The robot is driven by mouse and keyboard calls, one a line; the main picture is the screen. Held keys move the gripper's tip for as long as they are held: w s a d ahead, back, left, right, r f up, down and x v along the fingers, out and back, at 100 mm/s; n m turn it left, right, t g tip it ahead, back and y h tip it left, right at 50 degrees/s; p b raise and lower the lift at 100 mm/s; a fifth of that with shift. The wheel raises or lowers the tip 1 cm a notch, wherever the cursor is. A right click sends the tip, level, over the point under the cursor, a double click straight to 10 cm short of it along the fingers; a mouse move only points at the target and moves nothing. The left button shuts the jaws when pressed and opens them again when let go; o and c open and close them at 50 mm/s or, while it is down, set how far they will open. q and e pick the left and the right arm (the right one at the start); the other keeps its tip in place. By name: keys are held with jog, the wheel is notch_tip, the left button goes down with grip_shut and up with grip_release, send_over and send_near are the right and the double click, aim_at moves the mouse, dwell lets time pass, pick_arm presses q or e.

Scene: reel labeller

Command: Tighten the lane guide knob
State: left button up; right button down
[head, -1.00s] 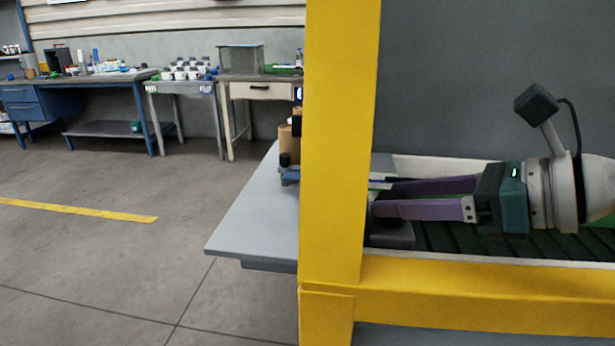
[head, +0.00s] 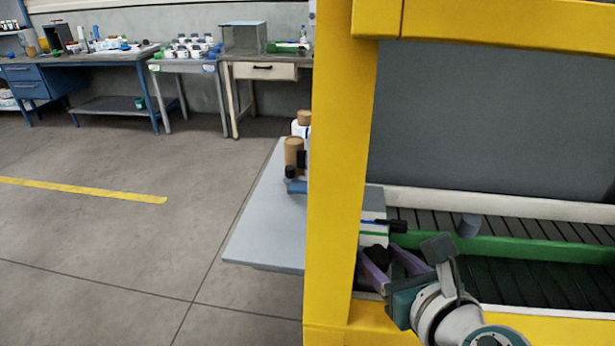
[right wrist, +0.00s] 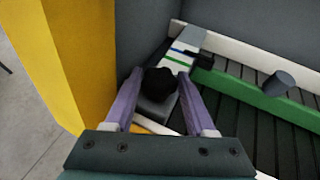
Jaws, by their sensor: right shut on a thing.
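The black lane guide knob (right wrist: 160,82) sits on a dark grey block (right wrist: 152,110) at the end of the conveyor. It also shows in the head view (head: 378,255), partly covered by my fingers. My right gripper (head: 388,259) has its two purple fingers shut on the knob, one on each side, as the right wrist view (right wrist: 161,88) shows. The green lane guide (head: 500,247) runs along the conveyor, with a black pointer (right wrist: 203,60) at its near end over a white plate with blue and green lines (right wrist: 183,55). My left gripper is not in view.
A yellow frame post (head: 340,180) stands just left of the knob, with a yellow beam (head: 480,27) above. A grey cylinder (right wrist: 279,83) stands by the lane guide. A grey side table (head: 265,225) is beyond the post. Open floor lies left.

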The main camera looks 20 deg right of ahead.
jog(key=shift+a+m+h, duration=0.2)
jog(key=shift+m+h, duration=0.6)
jog(key=shift+h, duration=0.2)
jog(key=shift+c, duration=1.2)
grip_release()
jog(key=shift+d, duration=0.1)
